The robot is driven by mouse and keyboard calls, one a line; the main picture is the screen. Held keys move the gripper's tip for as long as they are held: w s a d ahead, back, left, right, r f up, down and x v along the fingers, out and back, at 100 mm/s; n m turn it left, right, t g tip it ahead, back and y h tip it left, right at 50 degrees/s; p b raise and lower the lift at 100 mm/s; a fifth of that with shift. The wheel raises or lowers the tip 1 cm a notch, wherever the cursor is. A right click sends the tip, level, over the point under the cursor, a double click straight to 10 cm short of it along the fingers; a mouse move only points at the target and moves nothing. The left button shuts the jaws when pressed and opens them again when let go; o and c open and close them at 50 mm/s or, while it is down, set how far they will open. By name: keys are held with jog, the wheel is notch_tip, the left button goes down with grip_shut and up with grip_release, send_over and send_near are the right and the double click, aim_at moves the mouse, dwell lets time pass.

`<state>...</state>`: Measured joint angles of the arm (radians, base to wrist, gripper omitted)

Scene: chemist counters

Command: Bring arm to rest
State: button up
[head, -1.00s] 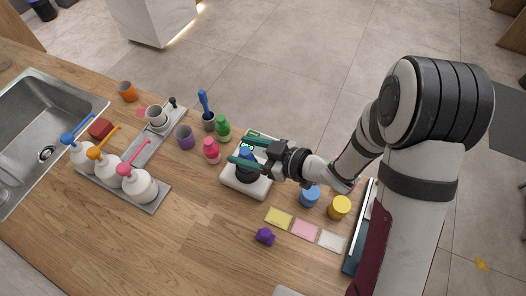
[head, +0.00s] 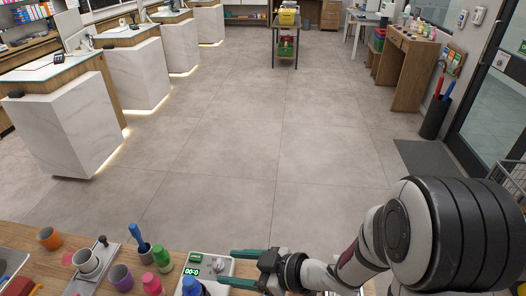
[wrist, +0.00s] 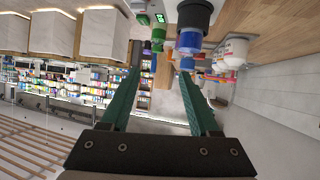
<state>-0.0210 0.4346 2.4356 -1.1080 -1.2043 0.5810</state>
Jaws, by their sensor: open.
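My gripper (head: 232,267) has long green fingers. They are spread apart with nothing between them, and they also show in the wrist view (wrist: 158,80). The fingers reach left over the right part of a white scale (head: 212,264) with a lit green display. A blue-topped item (head: 190,288) stands at the bottom edge of the head view, left of the fingers. In the wrist view, blue and black parts (wrist: 190,40) show beyond the fingers, apart from them. The lower part of the counter is cut off in the head view.
On the wooden counter (head: 200,243), left of the scale, stand a green bottle (head: 163,260), a pink bottle (head: 151,283), a purple cup (head: 121,277), a white cup (head: 86,262) and an orange cup (head: 49,238). Beyond the counter is open tiled floor (head: 240,150).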

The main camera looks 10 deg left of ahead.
jog(key=w+d+r+m+t+h, duration=0.3)
jog(key=w+d+m+t+h, duration=0.35)
jog(key=d, duration=0.65)
jog(key=s+d+r+m+g+h, duration=0.1)
jog(key=d+m+g+h, duration=0.1)
jog(key=d+m+h, duration=0.4)
jog(key=s+d+r+m+g+h, duration=0.1)
jog(key=s+d+m+g, duration=0.35)
jog(key=s, duration=0.75)
jog(key=s+a+r+m+g+y, duration=0.1)
jog(key=s+a+m, duration=0.1)
jog(key=s, duration=0.3)
jog(key=s+a+m+g+y, duration=0.2)
jog(key=s+a, duration=0.3)
jog(key=s, duration=0.1)
jog(key=shift+s+a+r, duration=0.15)
jog(key=shift+s+r, duration=0.15)
jog(key=shift+r, duration=0.05)
